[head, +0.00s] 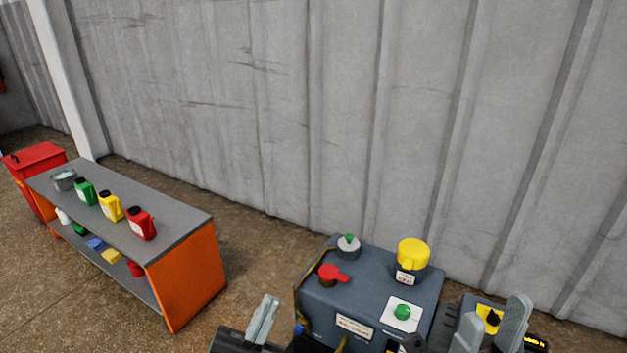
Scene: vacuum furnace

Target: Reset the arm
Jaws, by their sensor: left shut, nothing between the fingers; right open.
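My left gripper (264,318) is at the bottom of the head view, left of the blue-grey machine box (387,289). Its fingers are together with nothing between them. My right gripper (492,326) is at the bottom right, to the right of the box. Its fingers are apart and it looks empty. Both arms are mostly cut off by the lower picture edge. The box top carries a red handle (333,274), a grey knob with a green top (348,246), a yellow cap (412,254) and a green button (402,312) on a white plate.
An orange workbench (187,277) stands at left with green (86,191), yellow (110,206) and red (140,223) containers on top and small items on its lower shelf. A red cabinet (36,160) stands behind it. A grey wall (300,110) closes the back. Floor is free between bench and box.

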